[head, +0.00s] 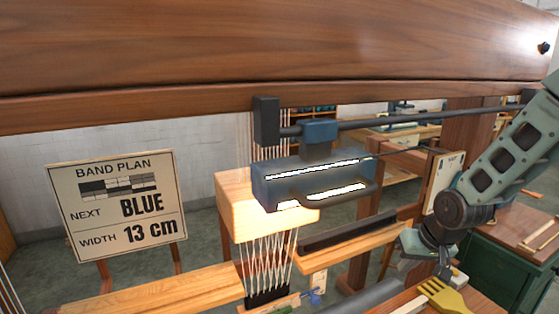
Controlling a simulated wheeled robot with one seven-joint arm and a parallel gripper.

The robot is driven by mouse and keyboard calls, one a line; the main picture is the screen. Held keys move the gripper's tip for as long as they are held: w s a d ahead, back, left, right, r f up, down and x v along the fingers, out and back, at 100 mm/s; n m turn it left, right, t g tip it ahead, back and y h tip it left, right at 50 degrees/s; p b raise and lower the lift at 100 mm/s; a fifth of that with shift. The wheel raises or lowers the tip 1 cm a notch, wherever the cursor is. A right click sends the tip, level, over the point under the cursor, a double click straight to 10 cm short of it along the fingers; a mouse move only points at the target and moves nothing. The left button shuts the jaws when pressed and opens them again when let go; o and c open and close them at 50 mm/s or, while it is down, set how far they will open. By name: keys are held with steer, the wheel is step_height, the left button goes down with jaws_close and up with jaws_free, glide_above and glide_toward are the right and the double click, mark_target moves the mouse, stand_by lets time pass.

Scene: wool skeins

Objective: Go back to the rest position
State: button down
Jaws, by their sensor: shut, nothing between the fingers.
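My arm comes in from the right edge and bends down at a dark joint. My gripper (443,271) is at its lower end, small and partly hidden by my own wrist. Its dark fingers point down and are shut, with nothing seen between them. It is just above a yellow fork-shaped comb (443,297) on a wooden surface at the lower right; I cannot tell whether they touch. No wool skein can be made out clearly in this view.
A thick wooden beam (270,45) crosses the top. A dark lamp-like box (315,182) hangs from a rod above the loom's white warp threads (268,258). A sign (117,205) reads BAND PLAN, NEXT BLUE, WIDTH 13 cm. A green cabinet (495,272) stands right of my gripper.

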steer(key=s+a+r+n+g, duration=0.2)
steer(key=s+a+r+n, duration=0.3)
steer(key=s+a, duration=0.7)
steer(key=s+a+r+n+g, duration=0.1)
steer(key=s+a+r, duration=0.1)
steer(key=s, duration=0.6)
steer(key=s+a+r+n+g+h, duration=0.1)
steer(key=s+a+r+n, duration=0.1)
steer(key=s, duration=0.6)
steer(key=shift+a+r, duration=0.75)
steer(key=shift+a, duration=0.15)
